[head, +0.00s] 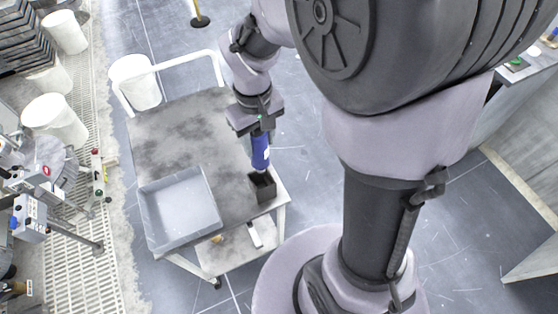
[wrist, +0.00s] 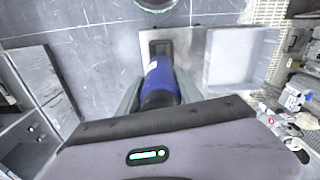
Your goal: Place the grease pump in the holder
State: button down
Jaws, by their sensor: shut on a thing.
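The grease pump is a blue cylinder with a dark end. In the head view the grease pump (head: 260,152) hangs below my gripper (head: 258,134), which is shut on it. The holder (head: 263,187) is a small dark open box at the right front corner of the cart top. The pump's lower end is just above or at the holder's opening; I cannot tell whether it is inside. In the wrist view the pump (wrist: 160,80) points away from the gripper (wrist: 158,98) toward the dark holder (wrist: 160,48). The gripper covers the pump's near end.
The holder stands on a grey cart (head: 185,120) with a white handle frame. A shallow grey tray (head: 181,207) lies left of the holder. White buckets (head: 135,82) stand beyond the cart and to its left. A machine (head: 45,180) is at the far left.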

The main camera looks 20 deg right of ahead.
aim_at(254, 132)
jog(key=f+b, duration=0.1)
jog(key=f, duration=0.2)
jog(key=f+b, duration=0.1)
jog(key=f, duration=0.2)
jog(key=f+b, duration=0.1)
jog(key=f, duration=0.2)
jog(key=shift+a, duration=0.25)
jog(key=shift+s, duration=0.1)
jog(key=shift+f+b, duration=0.5)
jog(key=shift+f, duration=0.05)
jog(key=c, duration=0.8)
grip_release()
jog(key=shift+o, duration=0.2)
jog(key=shift+r, duration=0.1)
